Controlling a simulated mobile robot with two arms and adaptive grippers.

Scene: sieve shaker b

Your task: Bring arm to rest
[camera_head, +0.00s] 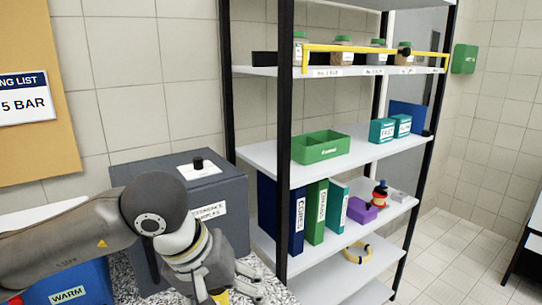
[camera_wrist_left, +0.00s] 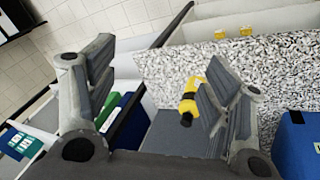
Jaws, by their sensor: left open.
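My left arm comes in from the left in the head view, bent over a speckled worktop. Its gripper (camera_head: 250,283) is low in that view, beside the shelf rack's front post. In the left wrist view the gripper's two fingers (camera_wrist_left: 158,95) stand wide apart with nothing between their pads. A yellow thing with a black end (camera_wrist_left: 188,106) shows behind the right finger, which hides part of it. I cannot tell how far it is from the finger. My right gripper is in neither view.
A dark grey cabinet (camera_head: 228,182) stands behind the arm. A black-posted rack (camera_head: 284,130) holds a green bin (camera_head: 320,147), binders (camera_head: 316,212) and jars. A blue box labelled WARM (camera_head: 88,285) is under the forearm. The speckled worktop (camera_wrist_left: 275,70) is close by.

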